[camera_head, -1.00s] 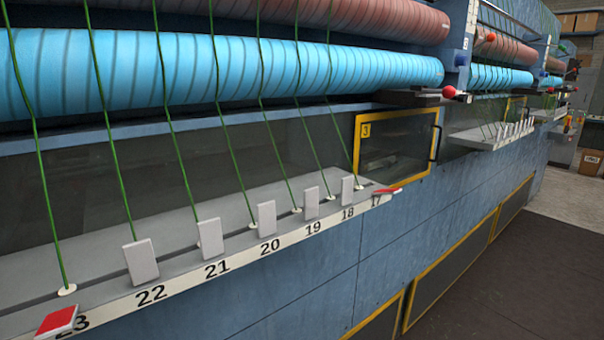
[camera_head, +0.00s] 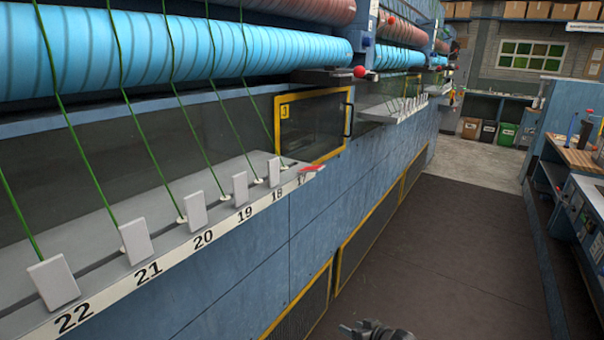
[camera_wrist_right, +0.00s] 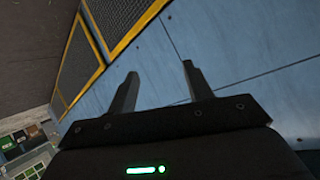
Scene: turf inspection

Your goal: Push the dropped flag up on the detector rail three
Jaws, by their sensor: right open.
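The detector rail (camera_head: 160,258) runs along the blue machine under the cyan roller, with numbers 17 to 22 showing. White flags stand upright by 22 (camera_head: 53,283), 21, 20, 19 and 18. At 17 a flag lies flat with its red face (camera_head: 313,168) showing, at the rail's far end. Green yarns run down to the rail. My right gripper (camera_head: 372,330) shows only in part at the bottom edge, well below and apart from the rail. In the right wrist view its two fingers (camera_wrist_right: 160,70) are spread and empty before the blue panels. My left gripper is out of view.
A yellow-framed window (camera_head: 346,105) marked 3 lies beyond the rail's end. Another rail with flags (camera_head: 395,107) is farther along. The dark aisle floor (camera_head: 430,250) is clear. A blue workbench (camera_head: 575,200) stands on the right, with bins and boxes at the back.

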